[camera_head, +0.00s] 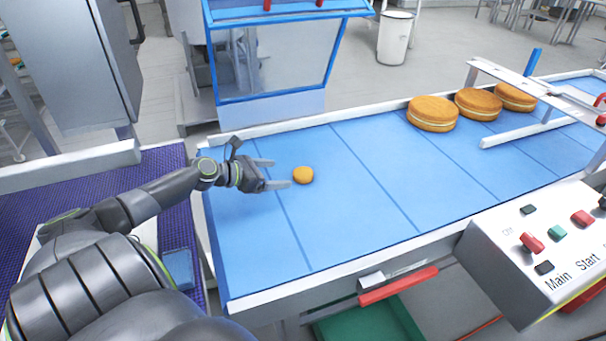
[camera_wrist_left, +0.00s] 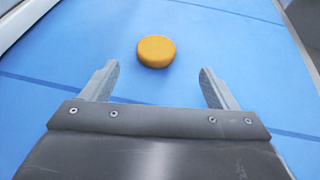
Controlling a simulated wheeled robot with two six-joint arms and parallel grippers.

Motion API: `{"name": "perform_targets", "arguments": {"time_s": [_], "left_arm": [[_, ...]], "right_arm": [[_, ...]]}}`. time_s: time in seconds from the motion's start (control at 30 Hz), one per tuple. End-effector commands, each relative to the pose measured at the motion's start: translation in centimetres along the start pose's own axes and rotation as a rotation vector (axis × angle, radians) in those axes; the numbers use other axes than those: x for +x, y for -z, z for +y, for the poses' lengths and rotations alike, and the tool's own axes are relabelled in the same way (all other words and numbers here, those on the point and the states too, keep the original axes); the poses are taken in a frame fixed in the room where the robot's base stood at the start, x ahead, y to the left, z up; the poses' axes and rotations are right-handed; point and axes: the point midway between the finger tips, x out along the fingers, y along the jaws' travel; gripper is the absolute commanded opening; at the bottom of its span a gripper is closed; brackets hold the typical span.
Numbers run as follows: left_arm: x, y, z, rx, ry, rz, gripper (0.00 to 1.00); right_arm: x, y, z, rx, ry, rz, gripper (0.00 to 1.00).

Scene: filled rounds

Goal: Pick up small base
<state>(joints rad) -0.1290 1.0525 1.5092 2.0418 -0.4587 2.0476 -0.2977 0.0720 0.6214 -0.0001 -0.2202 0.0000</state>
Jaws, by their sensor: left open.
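The small base (camera_head: 303,175) is a small round orange-yellow disc lying flat on the blue conveyor belt. It also shows in the left wrist view (camera_wrist_left: 156,51), ahead of the fingertips and roughly centred between them. My left gripper (camera_head: 279,173) is open and empty, low over the belt just left of the base. Its two fingers (camera_wrist_left: 158,76) point toward the base with a gap to it. My right gripper is not in view.
Several large filled rounds (camera_head: 433,113) sit at the back right of the blue belt (camera_head: 345,230). A control box with buttons (camera_head: 545,250) stands at the front right. A blue-framed clear guard (camera_head: 280,60) rises behind the belt. Belt around the base is clear.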

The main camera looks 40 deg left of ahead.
Motion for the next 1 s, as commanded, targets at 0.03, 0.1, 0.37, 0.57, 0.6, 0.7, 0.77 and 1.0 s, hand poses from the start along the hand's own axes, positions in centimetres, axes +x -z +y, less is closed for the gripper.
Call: {"name": "perform_targets", "arguments": {"time_s": [0.03, 0.1, 0.37, 0.57, 0.6, 0.7, 0.77, 1.0], "left_arm": [[0.9, -0.3, -0.1, -0.004, 0.001, -0.006, 0.81], [1.9, -0.3, -0.1, -0.005, 0.001, -0.005, 0.81], [4.1, -0.1, -0.1, -0.002, 0.002, -0.001, 0.81], [5.4, -0.1, 0.2, -0.004, 0.0, -0.003, 0.81], [5.9, -0.1, 0.2, -0.005, 0.002, -0.003, 0.81], [7.2, 0.0, 0.5, -0.004, 0.001, -0.002, 0.81], [7.9, 0.1, 0.5, -0.005, 0.001, -0.003, 0.81], [9.4, 0.2, 0.5, -0.001, 0.001, 0.001, 0.81]], "right_arm": [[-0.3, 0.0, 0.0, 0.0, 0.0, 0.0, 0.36], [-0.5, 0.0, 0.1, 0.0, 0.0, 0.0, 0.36], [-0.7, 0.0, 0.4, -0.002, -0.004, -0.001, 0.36], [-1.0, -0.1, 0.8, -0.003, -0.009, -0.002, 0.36], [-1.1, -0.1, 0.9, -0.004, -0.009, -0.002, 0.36], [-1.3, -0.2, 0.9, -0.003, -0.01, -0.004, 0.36], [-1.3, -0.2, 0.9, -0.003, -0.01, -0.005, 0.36], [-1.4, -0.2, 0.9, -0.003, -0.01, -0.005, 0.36]]}}
